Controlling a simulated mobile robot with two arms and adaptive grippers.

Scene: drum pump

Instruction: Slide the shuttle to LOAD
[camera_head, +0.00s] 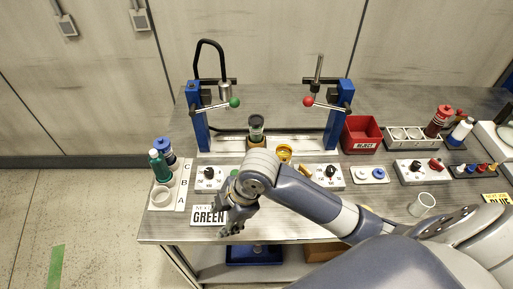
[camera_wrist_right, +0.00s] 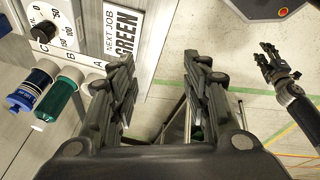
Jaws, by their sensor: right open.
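A small tan block, which looks like the shuttle (camera_head: 251,143), sits between two blue posts near the left one. A dark-topped glass jar (camera_head: 256,122) stands on it. The lower front of the block is hidden by my right arm. I cannot make out a LOAD mark. My right gripper (camera_head: 238,222) is open and empty at the table's front edge, by the GREEN card, in front of the shuttle and apart from it.
The blue left post (camera_head: 200,130) and right post (camera_head: 333,130) carry levers with green and red knobs. A rack (camera_head: 181,187) with bottles stands left. The GREEN card (camera_head: 207,217) lies in front. A red REJECT bin (camera_head: 362,133) and an empty glass (camera_head: 421,204) are right.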

